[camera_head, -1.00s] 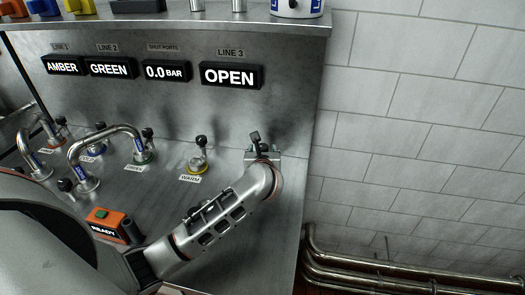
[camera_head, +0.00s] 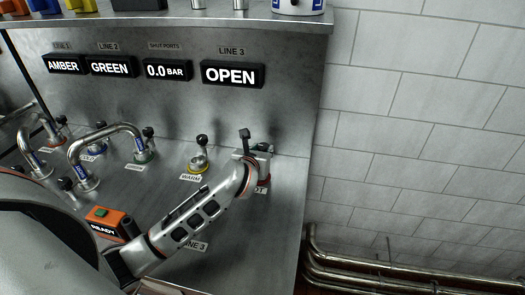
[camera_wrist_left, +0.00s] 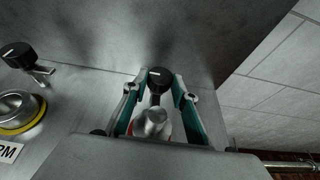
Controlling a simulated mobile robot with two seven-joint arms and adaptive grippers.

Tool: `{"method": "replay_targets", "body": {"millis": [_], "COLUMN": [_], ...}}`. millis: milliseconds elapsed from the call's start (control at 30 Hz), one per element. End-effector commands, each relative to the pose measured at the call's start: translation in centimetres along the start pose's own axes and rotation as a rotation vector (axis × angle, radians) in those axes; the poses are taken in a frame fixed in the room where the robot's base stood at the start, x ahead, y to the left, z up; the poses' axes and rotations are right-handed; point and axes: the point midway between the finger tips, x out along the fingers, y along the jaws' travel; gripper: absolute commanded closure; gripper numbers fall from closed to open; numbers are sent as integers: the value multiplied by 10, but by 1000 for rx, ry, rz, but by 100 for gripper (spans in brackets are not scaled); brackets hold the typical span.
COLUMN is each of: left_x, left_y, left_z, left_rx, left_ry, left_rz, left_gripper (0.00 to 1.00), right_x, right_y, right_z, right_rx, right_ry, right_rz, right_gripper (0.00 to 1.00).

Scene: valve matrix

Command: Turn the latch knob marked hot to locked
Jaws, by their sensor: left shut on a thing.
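The latch knob at the right end of the bench (camera_head: 244,134) has a black-topped lever above a red base, partly covered by my left gripper (camera_head: 254,151). The label by its base is mostly hidden, so I cannot read it in full. In the left wrist view the knob's black top (camera_wrist_left: 158,75) and metal stem stand between the teal-lined fingers of my left gripper (camera_wrist_left: 160,92), which is shut on it. The line 3 display (camera_head: 231,74) reads OPEN. My right gripper is not in view.
The yellow-based WARM knob (camera_head: 199,155) stands just left of my gripper. Further left are more knobs, bent metal pipes (camera_head: 105,140) and an orange READY box (camera_head: 110,222). A tiled wall (camera_head: 420,120) and floor-level pipes (camera_head: 400,275) lie to the right.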

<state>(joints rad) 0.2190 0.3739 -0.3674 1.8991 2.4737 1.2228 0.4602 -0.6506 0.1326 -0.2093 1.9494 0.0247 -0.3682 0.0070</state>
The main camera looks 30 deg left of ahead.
Motion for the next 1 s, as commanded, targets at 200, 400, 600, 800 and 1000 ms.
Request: {"method": "replay_targets", "body": {"millis": [200,400,600,800,1000], "left_x": [0,0,0,-11,-47], "left_y": [0,0,0,0,0], "left_z": [0,0,0,0,-1], "left_rx": [3,3,2,1,2], "left_ry": [1,1,0,0,0], "left_rz": [0,0,0,0,-2], "left_gripper": [94,56,56,56,56], "right_x": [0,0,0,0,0], "right_y": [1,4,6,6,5], "right_z": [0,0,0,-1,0], "right_rx": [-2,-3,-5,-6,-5], "right_ry": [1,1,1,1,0], "right_rz": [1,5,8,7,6], "right_gripper": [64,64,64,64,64]}}
